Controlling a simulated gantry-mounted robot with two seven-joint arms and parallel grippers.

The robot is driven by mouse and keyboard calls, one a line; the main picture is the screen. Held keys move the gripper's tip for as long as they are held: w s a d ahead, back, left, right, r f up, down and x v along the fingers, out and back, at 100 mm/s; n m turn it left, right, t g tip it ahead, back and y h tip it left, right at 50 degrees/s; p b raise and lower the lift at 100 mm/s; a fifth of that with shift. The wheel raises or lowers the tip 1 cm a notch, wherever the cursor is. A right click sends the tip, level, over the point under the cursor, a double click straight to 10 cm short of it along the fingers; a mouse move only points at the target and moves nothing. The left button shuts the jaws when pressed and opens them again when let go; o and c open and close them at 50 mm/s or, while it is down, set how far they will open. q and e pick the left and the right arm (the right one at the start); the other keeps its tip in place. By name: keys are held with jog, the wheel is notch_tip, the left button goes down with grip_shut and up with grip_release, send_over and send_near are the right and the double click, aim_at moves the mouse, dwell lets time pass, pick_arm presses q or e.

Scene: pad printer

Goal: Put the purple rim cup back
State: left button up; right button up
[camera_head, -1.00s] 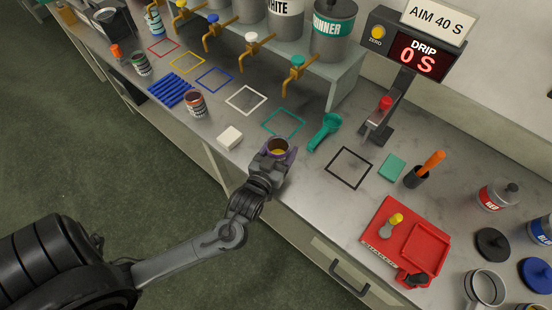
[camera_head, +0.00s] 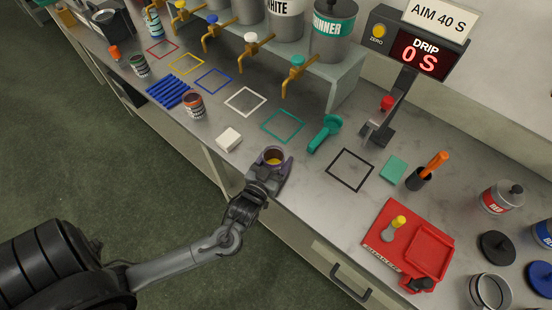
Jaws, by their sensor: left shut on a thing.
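The purple rim cup (camera_head: 273,158) shows in the head view at the front edge of the counter, with yellow-orange content inside. My left gripper (camera_head: 271,170) is shut on it from the front, and its jaws hide the cup's lower part. I cannot tell whether the cup touches the counter. My right gripper is not in view.
A white block (camera_head: 229,139) and a dark-rimmed cup (camera_head: 194,105) stand to the left. Coloured outline squares, such as the teal one (camera_head: 283,126) and the black one (camera_head: 350,170), lie behind and right. A green scoop (camera_head: 325,134) lies between them. A red tray (camera_head: 425,250) is at right.

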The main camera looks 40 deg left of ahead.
pick_arm(q)
jog(key=o, duration=1.2)
jog(key=shift+f, duration=0.1)
jog(key=shift+c, duration=0.2)
jog(key=shift+r, duration=0.2)
jog(key=p+v, duration=0.2)
jog(key=v, duration=1)
